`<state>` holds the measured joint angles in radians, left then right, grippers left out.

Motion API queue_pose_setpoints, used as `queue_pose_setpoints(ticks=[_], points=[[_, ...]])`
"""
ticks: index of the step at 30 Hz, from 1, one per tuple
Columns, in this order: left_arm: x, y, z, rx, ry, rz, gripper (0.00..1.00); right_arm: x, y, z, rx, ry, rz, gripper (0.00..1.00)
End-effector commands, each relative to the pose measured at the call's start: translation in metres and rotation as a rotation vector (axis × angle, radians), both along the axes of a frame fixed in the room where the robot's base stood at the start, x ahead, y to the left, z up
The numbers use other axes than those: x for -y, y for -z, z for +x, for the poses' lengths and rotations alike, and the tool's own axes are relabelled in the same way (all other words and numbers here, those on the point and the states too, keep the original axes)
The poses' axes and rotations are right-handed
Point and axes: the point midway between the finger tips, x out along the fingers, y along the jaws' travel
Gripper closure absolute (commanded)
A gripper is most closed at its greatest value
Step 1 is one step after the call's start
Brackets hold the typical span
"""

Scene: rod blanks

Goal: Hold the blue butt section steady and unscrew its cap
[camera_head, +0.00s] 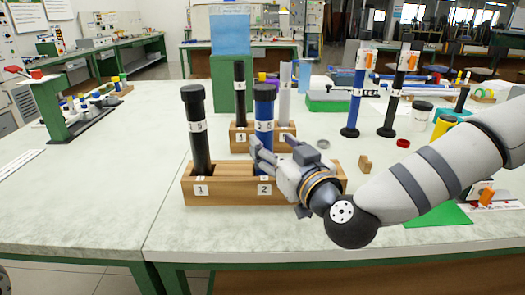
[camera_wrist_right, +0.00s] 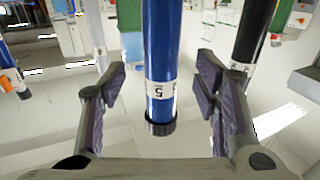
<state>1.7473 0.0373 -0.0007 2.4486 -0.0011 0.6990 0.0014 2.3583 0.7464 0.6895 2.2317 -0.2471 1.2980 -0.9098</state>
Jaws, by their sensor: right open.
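The blue butt section (camera_head: 264,108) stands upright in the slot marked 2 of the front wooden rack (camera_head: 225,190), with a black cap (camera_head: 264,92) at its upper end. My right gripper (camera_head: 276,150) is open and comes in from the right, low beside the blue section. In the right wrist view a blue tube (camera_wrist_right: 162,40) with a white label and a black end (camera_wrist_right: 160,128) shows between the two open fingers, with gaps on both sides. My left gripper is not in view.
A black capped tube (camera_head: 199,140) stands in slot 1, left of the blue section. A second rack behind holds a black tube (camera_head: 239,90) and a grey tube (camera_head: 285,90). Blue (camera_head: 355,100) and black (camera_head: 393,105) rods stand at right.

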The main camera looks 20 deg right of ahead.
Motion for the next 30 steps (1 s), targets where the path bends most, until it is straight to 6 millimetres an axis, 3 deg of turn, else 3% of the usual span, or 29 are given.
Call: queue_pose_setpoints(ticks=[7, 15, 16, 23, 30], points=[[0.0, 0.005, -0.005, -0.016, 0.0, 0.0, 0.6, -0.006, -0.002, 0.044, -0.002, 0.002, 0.001, 0.44], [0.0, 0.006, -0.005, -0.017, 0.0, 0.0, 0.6, -0.007, -0.005, 0.051, 0.0, -0.001, 0.0, 0.44], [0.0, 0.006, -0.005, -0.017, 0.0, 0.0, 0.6, -0.007, -0.005, 0.051, 0.0, -0.001, 0.0, 0.46], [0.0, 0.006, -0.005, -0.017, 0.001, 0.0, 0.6, -0.007, -0.005, 0.051, 0.0, -0.001, 0.0, 0.98], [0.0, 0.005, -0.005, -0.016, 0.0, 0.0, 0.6, -0.007, -0.006, 0.051, 0.001, -0.001, 0.0, 0.98]])
